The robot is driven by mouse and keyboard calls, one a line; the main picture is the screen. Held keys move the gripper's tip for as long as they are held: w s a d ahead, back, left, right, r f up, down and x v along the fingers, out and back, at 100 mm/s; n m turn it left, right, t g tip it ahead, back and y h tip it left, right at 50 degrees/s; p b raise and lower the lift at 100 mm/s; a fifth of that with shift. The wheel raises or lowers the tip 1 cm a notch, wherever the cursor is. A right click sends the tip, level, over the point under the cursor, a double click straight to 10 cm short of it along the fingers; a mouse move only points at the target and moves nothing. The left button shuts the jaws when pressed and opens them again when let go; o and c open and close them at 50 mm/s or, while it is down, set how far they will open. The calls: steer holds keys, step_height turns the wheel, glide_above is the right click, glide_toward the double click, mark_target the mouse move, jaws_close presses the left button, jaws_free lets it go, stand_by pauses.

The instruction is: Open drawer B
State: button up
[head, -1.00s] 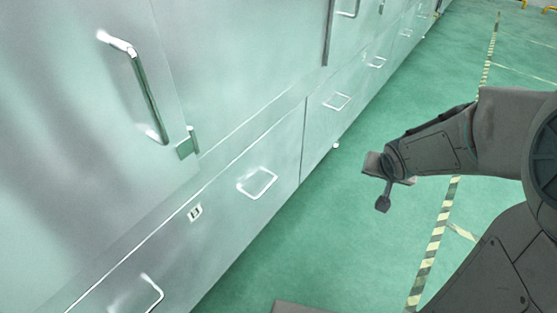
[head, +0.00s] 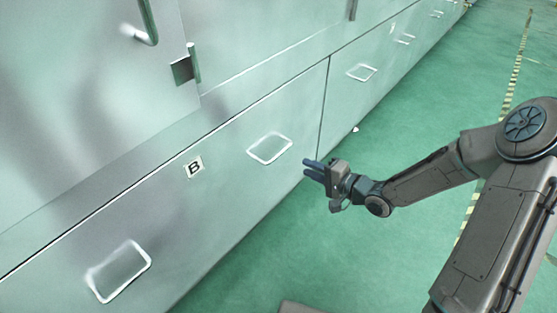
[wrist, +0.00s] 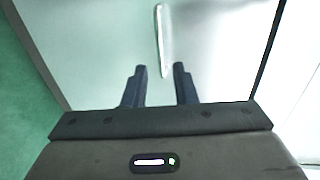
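Drawer B (head: 215,200) is a long, pale metal front low in the cabinet row, marked with a white "B" label (head: 194,167). It looks shut. One bar handle (head: 270,149) is right of the label and another (head: 120,272) is left of it. My gripper (head: 313,170) is open and empty, to the right of the right handle and apart from it, with its fingers pointing at the front. In the wrist view the open fingers (wrist: 160,72) face a bright handle bar (wrist: 162,40), which stands beyond the tips, roughly in line with the gap.
A tall cabinet door (head: 90,100) with an upright handle (head: 147,22) is above the drawer. A neighbouring drawer with its own handle (head: 361,72) continues to the right past a vertical seam. The green floor (head: 400,250) beside the cabinets is clear, with a striped line (head: 515,60) further right.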

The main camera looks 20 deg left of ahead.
mark_target(278, 154)
steer(key=shift+b+x, duration=2.25)
steer(key=shift+x, duration=4.15)
steer(key=shift+c, duration=0.4)
steer(key=shift+d, duration=0.1)
jaws_close()
